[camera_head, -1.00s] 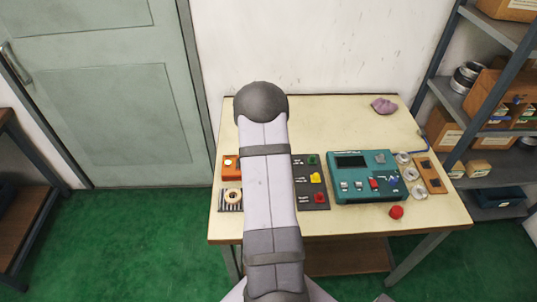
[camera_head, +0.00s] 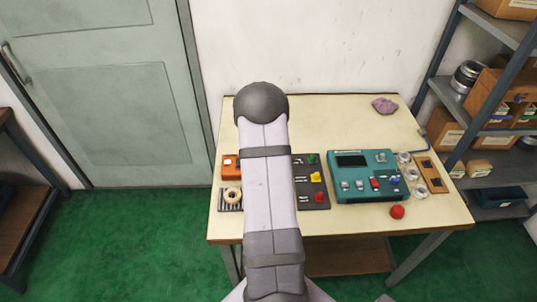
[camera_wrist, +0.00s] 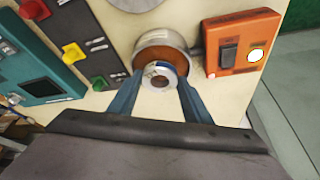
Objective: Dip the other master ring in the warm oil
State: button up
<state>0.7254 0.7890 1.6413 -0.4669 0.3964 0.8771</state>
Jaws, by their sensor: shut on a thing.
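My gripper (camera_wrist: 159,76) is shut on a metal ring (camera_wrist: 152,71) with a pale label, its two blue fingers on either side of it. The ring overlaps the near side of a round metal pot (camera_wrist: 143,46) that has brown oil (camera_wrist: 168,60) in it. I cannot tell whether the ring touches the oil. The orange box (camera_wrist: 242,45) with a dark switch and a lit white spot stands right of the pot. In the head view my arm hides the pot, the ring and my gripper; part of the orange box (camera_head: 229,168) shows.
A cream ring (camera_head: 232,194) sits on a striped block at the table's left. A dark panel (camera_head: 303,188) with green, yellow and red pieces and a teal instrument (camera_head: 375,158) stand right of my arm. Several silver rings (camera_head: 403,158) lie beyond. The table's back is mostly clear.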

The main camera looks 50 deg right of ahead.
jog(key=shift+f+b, duration=2.5)
jog(key=shift+b, duration=0.65)
dwell(1.6)
jog(key=shift+r, duration=0.2)
dwell(2.9)
